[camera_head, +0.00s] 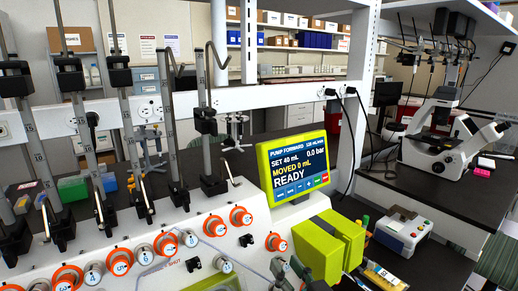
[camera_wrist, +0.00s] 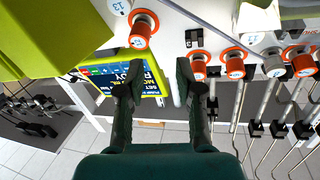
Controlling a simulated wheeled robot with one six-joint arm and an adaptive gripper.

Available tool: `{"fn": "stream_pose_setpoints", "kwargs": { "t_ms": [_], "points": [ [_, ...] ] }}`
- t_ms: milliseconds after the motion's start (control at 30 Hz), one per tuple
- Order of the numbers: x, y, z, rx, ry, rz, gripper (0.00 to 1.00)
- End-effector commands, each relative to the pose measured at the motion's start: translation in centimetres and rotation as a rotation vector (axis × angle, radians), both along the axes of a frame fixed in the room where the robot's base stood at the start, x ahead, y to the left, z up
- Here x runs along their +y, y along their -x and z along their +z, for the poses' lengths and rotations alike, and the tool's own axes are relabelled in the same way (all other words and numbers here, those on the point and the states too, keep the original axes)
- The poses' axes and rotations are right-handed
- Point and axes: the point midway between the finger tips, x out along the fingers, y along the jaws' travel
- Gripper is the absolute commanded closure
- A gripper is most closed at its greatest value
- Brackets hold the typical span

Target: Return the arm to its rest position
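My gripper (camera_wrist: 155,82) shows in the wrist view with its two dark green fingers apart and nothing between them. The cell processor's white panel (camera_wrist: 185,25) with orange-ringed knobs lies beyond the fingertips. The green-framed pump screen (camera_wrist: 150,78) shows behind the left finger, which partly covers it. I cannot tell whether the fingers touch anything. In the head view the pump screen (camera_head: 295,167) reads "PUMP FORWARD", "SET 40 mL", "MOVED 0 mL", "0.0 bar" and "READY".
Several upright metal poles with black clamps (camera_head: 207,122) stand along the processor's back. A green pump block (camera_head: 325,245) sits beside the panel. A microscope (camera_head: 440,140) stands on the dark bench at right, near a small white device (camera_head: 403,230).

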Motion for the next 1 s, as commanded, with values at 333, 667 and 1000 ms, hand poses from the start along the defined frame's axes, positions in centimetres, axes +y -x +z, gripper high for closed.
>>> {"fn": "stream_pose_setpoints", "kwargs": {
  "t_ms": [333, 667, 1000],
  "points": [
    [-4.0, 5.2, -10.2, 0.053, 0.006, -0.11, 0.65],
    [-7.5, 12.5, -17.5, 0.09, 0.039, -0.203, 0.65],
    [-10.3, 21.8, -22.2, 0.122, 0.091, -0.277, 0.65]
  ]
}}
